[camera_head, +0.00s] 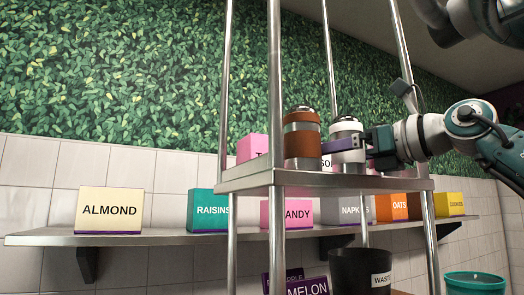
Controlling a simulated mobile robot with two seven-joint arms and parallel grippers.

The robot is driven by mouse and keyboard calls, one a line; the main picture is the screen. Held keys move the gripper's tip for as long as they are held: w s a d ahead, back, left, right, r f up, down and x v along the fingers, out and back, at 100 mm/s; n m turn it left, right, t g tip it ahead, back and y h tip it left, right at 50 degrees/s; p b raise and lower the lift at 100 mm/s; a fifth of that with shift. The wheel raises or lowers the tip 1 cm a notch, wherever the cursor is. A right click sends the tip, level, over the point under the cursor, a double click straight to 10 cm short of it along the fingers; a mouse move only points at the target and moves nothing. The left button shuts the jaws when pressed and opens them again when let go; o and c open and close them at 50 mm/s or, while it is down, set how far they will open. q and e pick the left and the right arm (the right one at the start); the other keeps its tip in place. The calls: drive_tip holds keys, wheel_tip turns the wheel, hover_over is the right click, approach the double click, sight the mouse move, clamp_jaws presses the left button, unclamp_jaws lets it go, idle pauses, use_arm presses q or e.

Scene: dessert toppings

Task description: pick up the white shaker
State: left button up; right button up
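My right gripper (330,147) reaches in from the right at the shaker's mid-height. One purple finger lies across the front of the shaker. The other finger is hidden, so I cannot tell whether the gripper is closed on it. A brown shaker (302,142) with a metal band stands just left of the white one, very close to the fingertip. My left gripper is not in view.
Metal posts (275,95) rise around the upper shelf. Behind it, a long wall shelf (150,239) carries several labelled boxes, such as ALMOND (109,210) and OATS (392,207). A black waste bin (350,272) and a teal bin (474,284) stand below.

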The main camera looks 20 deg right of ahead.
drive_tip(key=c, duration=1.5)
